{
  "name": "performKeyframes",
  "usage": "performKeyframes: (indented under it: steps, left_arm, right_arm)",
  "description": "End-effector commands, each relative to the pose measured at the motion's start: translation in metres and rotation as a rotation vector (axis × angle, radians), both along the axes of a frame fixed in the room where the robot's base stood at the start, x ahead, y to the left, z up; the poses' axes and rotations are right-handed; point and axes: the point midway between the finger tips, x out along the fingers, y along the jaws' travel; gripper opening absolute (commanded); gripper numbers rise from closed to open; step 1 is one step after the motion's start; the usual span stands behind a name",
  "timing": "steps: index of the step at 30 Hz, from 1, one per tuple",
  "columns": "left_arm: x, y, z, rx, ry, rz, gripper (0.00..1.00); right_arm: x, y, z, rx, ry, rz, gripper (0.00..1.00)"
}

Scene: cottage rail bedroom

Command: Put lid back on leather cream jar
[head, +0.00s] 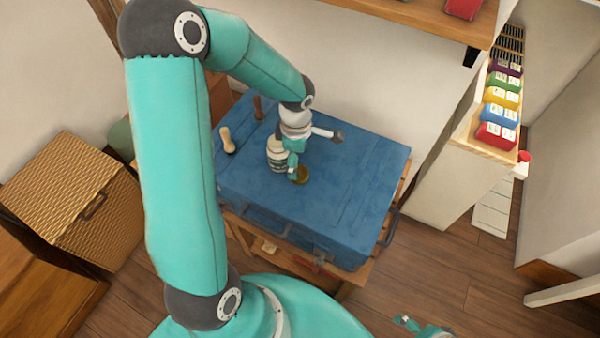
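A cream jar (277,158) with a pale label and dark bands stands on the blue suitcase (350,200), partly hidden by my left gripper. A round gold-brown lid (301,176) lies on the suitcase just right of and in front of the jar. My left gripper (315,157) is over the suitcase with its fingers spread wide, one toward the right and one down by the lid. It holds nothing that I can see; whether the near finger touches the lid is unclear. My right gripper (418,327) shows only partly at the bottom edge, away from the suitcase.
A wooden-handled tool (228,142) and a brown upright piece (258,108) are on the suitcase's left. The suitcase's right half is clear. A wicker box (70,195) stands left. A cabinet with several coloured packs (502,112) stands right. A wooden shelf (425,18) overhangs the back.

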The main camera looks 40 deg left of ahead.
Motion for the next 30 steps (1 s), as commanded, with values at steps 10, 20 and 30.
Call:
performKeyframes:
  steps: [10, 20, 30]
  left_arm:
    - [-0.002, -0.007, -0.044, -0.001, 0.004, 0.001, 0.86]
    - [-0.001, -0.007, -0.047, -0.001, 0.001, 0.0, 0.86]
    - [-0.001, -0.007, -0.047, -0.001, 0.001, -0.001, 0.41]
  right_arm:
    - [0.0, 0.0, 0.005, 0.0, 0.0, 0.0, 0.81]
    - [0.0, 0.0, 0.005, 0.0, 0.0, 0.0, 0.81]
    - [0.0, 0.0, 0.005, 0.0, 0.0, 0.0, 0.81]
